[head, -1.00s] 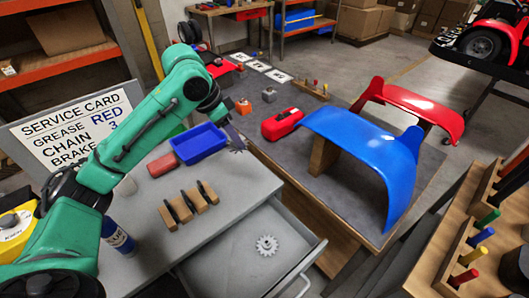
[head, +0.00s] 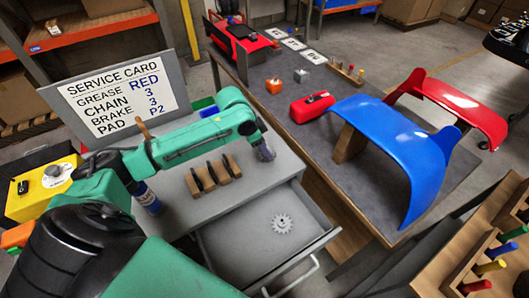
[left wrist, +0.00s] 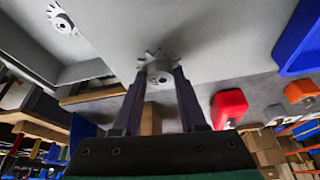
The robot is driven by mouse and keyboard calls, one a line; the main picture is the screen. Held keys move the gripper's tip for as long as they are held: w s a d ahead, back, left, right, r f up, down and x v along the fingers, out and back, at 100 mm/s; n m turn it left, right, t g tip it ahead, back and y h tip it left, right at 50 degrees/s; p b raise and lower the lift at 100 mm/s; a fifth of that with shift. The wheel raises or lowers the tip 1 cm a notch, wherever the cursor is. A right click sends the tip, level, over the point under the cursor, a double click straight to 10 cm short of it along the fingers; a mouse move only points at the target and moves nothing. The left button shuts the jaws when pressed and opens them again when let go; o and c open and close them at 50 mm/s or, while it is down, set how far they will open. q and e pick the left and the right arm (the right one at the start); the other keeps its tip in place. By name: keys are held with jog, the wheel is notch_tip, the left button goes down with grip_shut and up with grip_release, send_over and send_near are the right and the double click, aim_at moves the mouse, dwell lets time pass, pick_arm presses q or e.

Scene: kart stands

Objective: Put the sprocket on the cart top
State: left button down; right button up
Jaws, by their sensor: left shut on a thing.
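My left gripper (head: 264,153) is over the right edge of the grey cart top (head: 185,208). In the left wrist view its two fingers (left wrist: 160,78) are shut on a grey toothed sprocket (left wrist: 158,62), close to the cart's grey surface; I cannot tell whether it touches. In the head view the gripper hides that sprocket. A second grey sprocket (head: 281,224) lies in the open drawer (head: 240,248); it also shows in the left wrist view (left wrist: 62,18). My right gripper is not in view.
A wooden block with black tools (head: 212,175) stands on the cart top. A blue bin (head: 208,110) is mostly hidden behind my arm. The service card (head: 120,95) stands behind. A bench with a red case (head: 312,107) and blue fairing (head: 400,135) is to the right.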

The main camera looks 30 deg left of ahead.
pick_arm(q)
jog(key=shift+w+f, duration=0.15)
jog(key=shift+f, duration=1.25)
jog(key=shift+c, duration=2.3)
grip_release()
jog(key=shift+f, duration=0.1)
jog(key=v, duration=1.2)
jog(key=shift+b, duration=0.35)
